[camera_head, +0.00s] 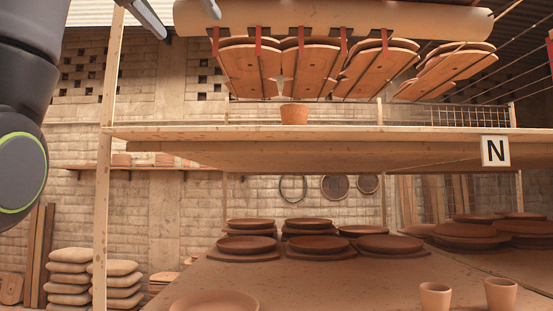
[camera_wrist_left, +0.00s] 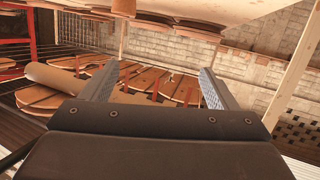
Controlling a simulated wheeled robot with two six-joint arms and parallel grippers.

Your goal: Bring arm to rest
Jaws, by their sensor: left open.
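My left gripper (camera_wrist_left: 158,78) shows in the left wrist view with its two grey ridged fingers spread apart and nothing between them. In the head view, only the finger ends of this gripper (camera_head: 191,27) reach in from the top edge, in front of the long roller (camera_head: 340,17). My left arm's dark links fill the upper left corner of the head view. My right gripper is in neither view.
Boards (camera_head: 310,70) hang beneath the roller. Stacked sacks (camera_head: 70,268) stand at lower left.

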